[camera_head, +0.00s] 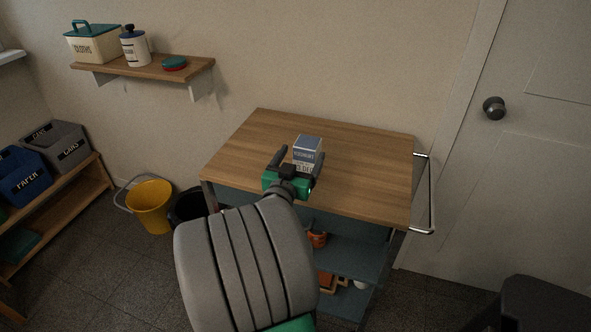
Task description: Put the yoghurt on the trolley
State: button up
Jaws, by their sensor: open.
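The yoghurt (308,148) is a small carton with a blue-grey top and a printed label. It stands upright on the wooden top of the trolley (374,165), near the middle. My gripper (299,164) is open at the carton, with one finger on its left and one on its right. The green gripper body hides the carton's lower part, so I cannot tell whether the fingers touch it.
The rest of the trolley top is clear. A metal handle (432,195) sticks out at its right, near a door (537,150). A wall shelf (150,68) holds containers. A yellow bucket (151,207) and a black bin (188,207) stand left.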

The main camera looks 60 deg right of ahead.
jog(key=s+a, duration=0.1)
jog(key=a, duration=0.6)
jog(key=w+a+f+n+t+y, duration=0.2)
jog(key=w+a+f+n+y, duration=0.3)
jog(key=w+a+f+y, duration=0.55)
jog(key=a+n+g+y, duration=0.1)
jog(key=a+n+y, duration=0.2)
jog(key=a, duration=1)
jog(key=s+a+n+g+y, duration=0.1)
jog(key=a+n+y, duration=0.3)
jog(key=a+n, duration=0.4)
jog(key=a, duration=0.6)
jog(key=shift+a+f+n+g+b, duration=0.2)
jog(key=shift+f+n+g+b, duration=0.1)
jog(key=shift+g+b, duration=0.1)
jog(key=shift+s+a+y, duration=0.1)
jog(key=shift+y, duration=0.15)
